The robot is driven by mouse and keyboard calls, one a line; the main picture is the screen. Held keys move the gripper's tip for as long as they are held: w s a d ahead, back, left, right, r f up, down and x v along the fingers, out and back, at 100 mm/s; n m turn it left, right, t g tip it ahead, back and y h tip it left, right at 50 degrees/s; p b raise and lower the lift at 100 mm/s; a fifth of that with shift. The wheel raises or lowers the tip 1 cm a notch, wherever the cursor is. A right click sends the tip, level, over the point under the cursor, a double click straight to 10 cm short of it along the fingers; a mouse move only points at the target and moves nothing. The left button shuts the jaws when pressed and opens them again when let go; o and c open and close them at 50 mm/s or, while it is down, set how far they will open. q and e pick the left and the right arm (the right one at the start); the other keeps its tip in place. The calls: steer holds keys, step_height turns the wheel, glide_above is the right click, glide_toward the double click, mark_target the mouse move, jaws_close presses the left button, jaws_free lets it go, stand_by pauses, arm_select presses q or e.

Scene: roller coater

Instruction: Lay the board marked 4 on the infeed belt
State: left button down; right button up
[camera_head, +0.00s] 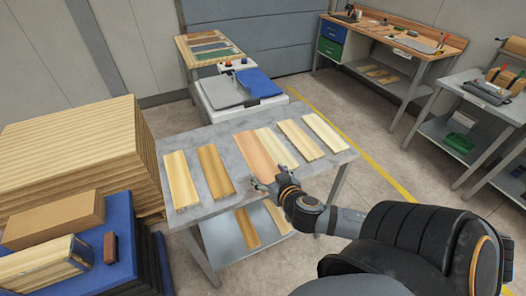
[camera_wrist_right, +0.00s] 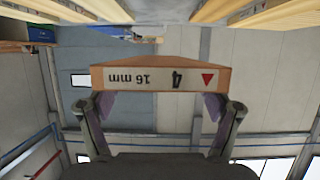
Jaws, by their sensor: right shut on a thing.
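The board marked 4 (camera_wrist_right: 160,78) shows its end face in the right wrist view, with "16 mm", a 4 and a red triangle, upside down. My right gripper (camera_wrist_right: 160,103) is shut on that end, one finger on each side. In the head view the right gripper (camera_head: 265,184) is at the near end of a reddish-tan board (camera_head: 254,152) over the grey table. I cannot tell whether this board touches the table. My left gripper is not in view. No infeed belt can be made out for certain; a white machine (camera_head: 240,112) stands behind the table.
Several other boards lie on the grey table (camera_head: 233,190), one close along the held board's right side (camera_head: 276,147). The white machine has a grey panel and a blue cover. A wood stack (camera_head: 70,150) stands left. A workbench (camera_head: 395,36) stands back right.

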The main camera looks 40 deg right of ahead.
steer(key=shift+s+f+b, duration=0.1)
steer(key=shift+f+b, duration=1.05)
steer(key=shift+b, duration=0.1)
steer(key=shift+r, duration=0.2)
steer(key=shift+r, duration=0.1)
